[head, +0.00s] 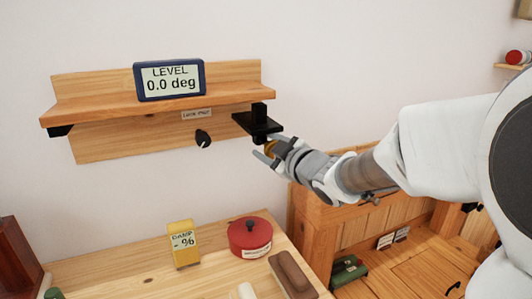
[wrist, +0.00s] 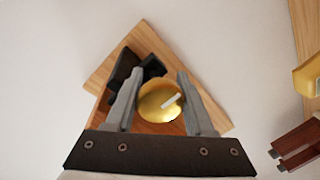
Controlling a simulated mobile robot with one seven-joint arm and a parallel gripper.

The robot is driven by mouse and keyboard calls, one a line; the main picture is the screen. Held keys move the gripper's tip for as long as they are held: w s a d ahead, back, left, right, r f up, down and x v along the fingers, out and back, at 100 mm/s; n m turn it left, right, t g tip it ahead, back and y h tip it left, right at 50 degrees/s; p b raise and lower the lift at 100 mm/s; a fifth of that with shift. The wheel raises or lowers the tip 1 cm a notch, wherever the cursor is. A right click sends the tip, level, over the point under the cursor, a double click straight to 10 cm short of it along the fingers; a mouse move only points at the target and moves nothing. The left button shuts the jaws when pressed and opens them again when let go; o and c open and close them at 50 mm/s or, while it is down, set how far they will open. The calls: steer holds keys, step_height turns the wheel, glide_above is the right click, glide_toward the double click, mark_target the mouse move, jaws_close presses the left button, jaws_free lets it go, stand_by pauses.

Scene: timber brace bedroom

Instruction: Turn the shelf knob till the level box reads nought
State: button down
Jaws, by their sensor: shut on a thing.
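The level box (head: 169,80) is dark blue with a white face and stands on the wooden wall shelf (head: 225,98). Its display reads "LEVEL 0.0 deg". The shelf knob (wrist: 158,103) is round and brass with a white mark, below a black bracket (head: 258,124) at the shelf's right end. My gripper (wrist: 158,92) is shut on the knob, with one grey finger on each side of it. In the head view my gripper (head: 265,150) reaches the knob from the lower right, and its fingers hide part of the knob.
A small label (head: 197,115) and a black fitting (head: 203,138) are on the shelf's backboard. Below, a wooden top (head: 140,286) holds a yellow "DAMP - %" meter (head: 184,244), a red lidded pot (head: 250,237) and a brown block (head: 292,275). A wooden cabinet stands at the right.

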steer(key=shift+f+n, duration=0.1)
steer(key=shift+n, duration=0.2)
steer(key=shift+c, duration=1.7)
jaws_free()
steer(key=shift+a, duration=0.1)
steer(key=shift+o, duration=0.3)
steer(key=shift+r, duration=0.3)
